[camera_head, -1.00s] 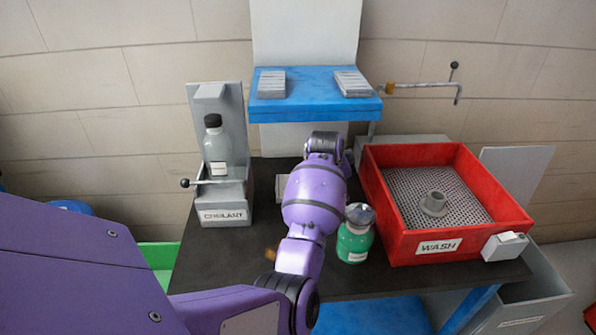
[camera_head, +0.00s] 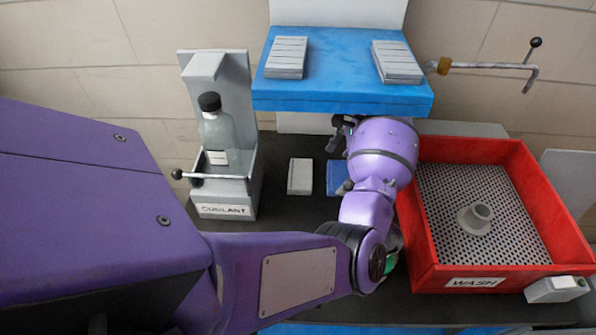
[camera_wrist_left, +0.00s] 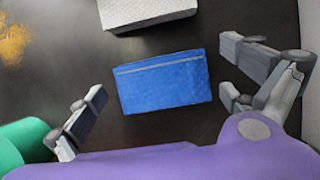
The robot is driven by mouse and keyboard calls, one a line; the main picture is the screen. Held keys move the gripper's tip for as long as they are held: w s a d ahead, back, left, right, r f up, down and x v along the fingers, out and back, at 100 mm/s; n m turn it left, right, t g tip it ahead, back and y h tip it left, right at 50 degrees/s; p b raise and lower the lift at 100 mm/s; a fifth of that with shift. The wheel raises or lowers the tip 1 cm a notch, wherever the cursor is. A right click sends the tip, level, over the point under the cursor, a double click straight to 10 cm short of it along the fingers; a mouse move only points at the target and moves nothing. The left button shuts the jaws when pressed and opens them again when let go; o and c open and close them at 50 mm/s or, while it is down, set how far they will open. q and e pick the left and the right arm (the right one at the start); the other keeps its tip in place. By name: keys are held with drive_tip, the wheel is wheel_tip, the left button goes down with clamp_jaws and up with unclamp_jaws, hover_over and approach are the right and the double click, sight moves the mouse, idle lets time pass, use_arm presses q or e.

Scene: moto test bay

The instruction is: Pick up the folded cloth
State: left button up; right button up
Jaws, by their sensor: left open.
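The folded cloth (camera_wrist_left: 163,85) is a flat blue rectangle with a pale stripe near one edge, lying on the dark bench top. In the head view the cloth (camera_head: 336,178) shows only in part, as my left arm covers its right side. My left gripper (camera_wrist_left: 163,88) is open and empty, with its fingers spread to either side of the cloth in the wrist view. In the head view my left gripper (camera_head: 342,155) is beside the cloth, partly hidden by its own wrist. I cannot tell its exact height above the cloth. My right gripper is not in view.
A pale grey block (camera_head: 300,176) lies left of the cloth. A coolant holder (camera_head: 225,211) with a bottle (camera_head: 217,133) stands further left. A red wash tray (camera_head: 432,240) is at the right. A blue shelf (camera_head: 340,95) overhangs behind. A green bottle (camera_wrist_left: 22,145) is near the left finger.

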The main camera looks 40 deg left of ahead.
sight(301, 173)
use_arm(q)
drive_tip(key=s+a, duration=0.1)
drive_tip(key=a, duration=0.1)
drive_tip(key=s+a, duration=0.1)
drive_tip(key=shift+s+a+r+p, duration=0.15)
drive_tip(key=shift+a+r+p, duration=0.05)
drive_tip(key=shift+a+p, duration=0.15)
drive_tip(key=shift+s+a+f, duration=0.1)
drive_tip(key=shift+s+a, duration=0.25)
drive_tip(key=shift+a, duration=0.3)
drive_tip(key=s+a, duration=0.2)
drive_tip(key=a, duration=0.1)
drive_tip(key=shift+a+p, duration=0.15)
drive_tip(key=shift+p, duration=0.25)
drive_tip(key=shift+f, duration=0.45)
drive_tip(key=shift+s+a+f, duration=0.1)
drive_tip(key=shift+f, duration=0.05)
drive_tip(key=shift+c, duration=0.5)
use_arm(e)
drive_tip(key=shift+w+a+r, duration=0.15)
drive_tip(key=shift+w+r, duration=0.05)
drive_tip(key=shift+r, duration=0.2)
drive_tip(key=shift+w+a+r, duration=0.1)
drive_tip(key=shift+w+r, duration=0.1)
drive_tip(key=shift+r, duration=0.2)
use_arm(q)
drive_tip(key=c, duration=0.8)
